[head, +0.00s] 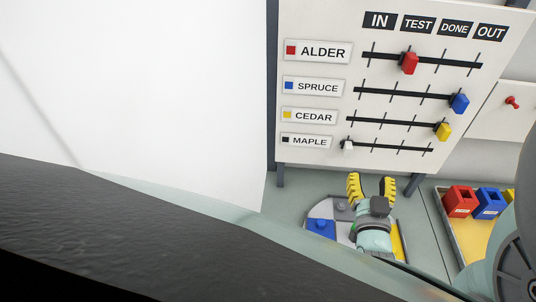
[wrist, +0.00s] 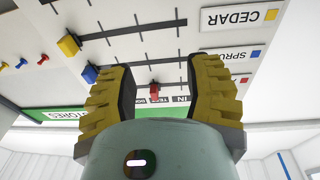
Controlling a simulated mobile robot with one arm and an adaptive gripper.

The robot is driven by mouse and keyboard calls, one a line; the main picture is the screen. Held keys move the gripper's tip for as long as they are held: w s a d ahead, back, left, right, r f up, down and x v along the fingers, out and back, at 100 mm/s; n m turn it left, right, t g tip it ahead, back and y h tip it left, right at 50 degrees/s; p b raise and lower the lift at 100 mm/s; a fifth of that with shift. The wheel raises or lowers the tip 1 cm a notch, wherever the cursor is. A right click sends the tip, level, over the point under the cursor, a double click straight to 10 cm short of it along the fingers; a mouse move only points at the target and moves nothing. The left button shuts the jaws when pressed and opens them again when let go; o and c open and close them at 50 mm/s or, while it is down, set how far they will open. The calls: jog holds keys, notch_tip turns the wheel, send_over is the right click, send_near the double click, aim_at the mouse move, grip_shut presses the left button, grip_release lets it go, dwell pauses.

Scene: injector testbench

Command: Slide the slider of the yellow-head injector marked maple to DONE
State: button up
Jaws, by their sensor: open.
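The board (head: 330,20) has rows ALDER, SPRUCE, CEDAR and MAPLE under headings IN, TEST, DONE and OUT. The MAPLE label (head: 309,141) bears a small black square. The white maple slider (head: 348,146) stands at the left end of the lowest track, at the IN tick. My gripper (head: 371,182) is open and empty, below the maple track and right of its slider. No yellow-head injector is identifiable as maple's.
The red slider (head: 409,63) is at TEST. The blue slider (head: 460,103) and yellow slider (head: 443,131) are at OUT. A tray (head: 451,226) with coloured blocks is at right.

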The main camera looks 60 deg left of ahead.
jog(key=g, duration=0.2)
send_near(349, 150)
jog(key=shift+n, duration=0.5)
jog(key=shift+p+x, duration=1.8)
jog(key=shift+x, duration=0.95)
jog(key=shift+a+r, duration=0.25)
jog(key=shift+a, duration=0.05)
jog(key=shift+w+a+f, duration=0.2)
jog(key=shift+w+a, duration=0.05)
jog(key=b+x, duration=0.2)
jog(key=x, duration=0.1)
jog(key=shift+w+a+b, duration=0.2)
jog(key=shift+w+b, duration=0.05)
jog(key=shift+b, duration=0.05)
jog(key=shift+w+a+r, duration=0.15)
jog(key=shift+w+a, duration=0.2)
jog(key=shift+a, duration=0.1)
